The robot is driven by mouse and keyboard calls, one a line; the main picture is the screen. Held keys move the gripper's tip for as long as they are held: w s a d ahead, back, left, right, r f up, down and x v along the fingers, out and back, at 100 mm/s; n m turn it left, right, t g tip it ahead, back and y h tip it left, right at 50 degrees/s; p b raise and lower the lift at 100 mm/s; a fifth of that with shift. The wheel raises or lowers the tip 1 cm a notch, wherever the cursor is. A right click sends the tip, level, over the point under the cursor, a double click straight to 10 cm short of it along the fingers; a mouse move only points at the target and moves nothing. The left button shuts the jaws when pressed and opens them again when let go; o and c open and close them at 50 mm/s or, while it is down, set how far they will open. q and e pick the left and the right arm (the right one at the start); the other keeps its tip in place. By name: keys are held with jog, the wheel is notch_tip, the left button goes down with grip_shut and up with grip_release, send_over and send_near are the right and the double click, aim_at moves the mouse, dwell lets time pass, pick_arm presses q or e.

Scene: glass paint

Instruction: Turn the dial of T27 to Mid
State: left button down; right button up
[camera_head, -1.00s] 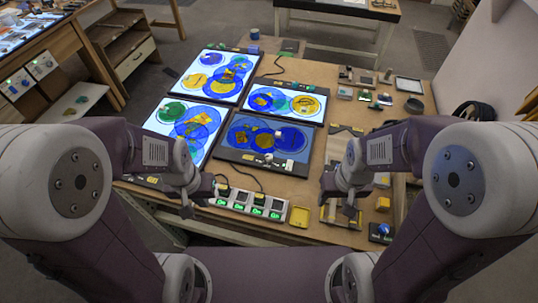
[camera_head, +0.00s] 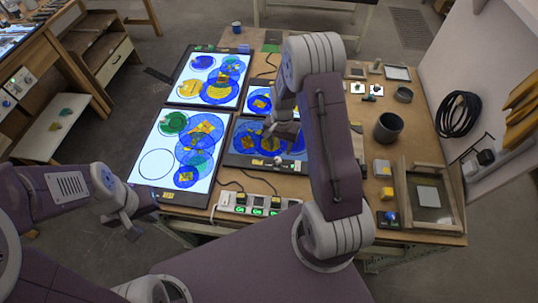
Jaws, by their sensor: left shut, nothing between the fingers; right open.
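Several glass-painting light panels lie on the table, and I cannot read a T27 label on any. The dimmer panel (camera_head: 240,137) at the lower right has small controls (camera_head: 277,161) along its front edge; their dial setting is too small to read. My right gripper (camera_head: 268,130) is open above this panel, and my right arm hides its right part. I cannot tell how high above it the gripper is. My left gripper (camera_head: 128,230) is shut and empty, near the table's front left edge, beside the bright front left panel (camera_head: 147,185).
A power strip (camera_head: 235,209) with lit green switches lies at the front edge, with black cables leading to it. Another bright panel (camera_head: 183,95) lies at the back left. A dark cup (camera_head: 388,127), a wooden frame (camera_head: 455,200) and small blocks stand at the right.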

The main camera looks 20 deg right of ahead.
aim_at(278, 159)
jog(key=shift+s+d+f, duration=0.15)
jog(key=shift+s+f, duration=0.05)
jog(key=shift+f, duration=0.45)
jog(key=f, duration=0.2)
jog(key=w+f+p, duration=0.1)
jog(key=f, duration=0.1)
jog(key=a+f+p, duration=0.1)
jog(key=f, duration=0.1)
jog(key=shift+w+a+f, duration=0.1)
jog(key=shift+w+f, duration=0.1)
jog(key=shift+s+f, duration=0.1)
jog(key=shift+f, duration=0.25)
jog(key=shift+s+d+f, duration=0.15)
jog(key=shift+s+d, duration=0.1)
jog(key=shift+d, duration=0.1)
jog(key=shift+w+a, duration=0.2)
jog(key=c, duration=0.7)
grip_shut()
pick_arm(q)
jog(key=shift+w+a+r, duration=0.1)
jog(key=shift+w+r, duration=0.1)
jog(key=shift+r, duration=0.3)
jog(key=shift+w+a+r, duration=0.1)
jog(key=shift+w+r, duration=0.1)
jog(key=shift+r, duration=0.25)
pick_arm(e)
jog(key=shift+d, duration=0.1)
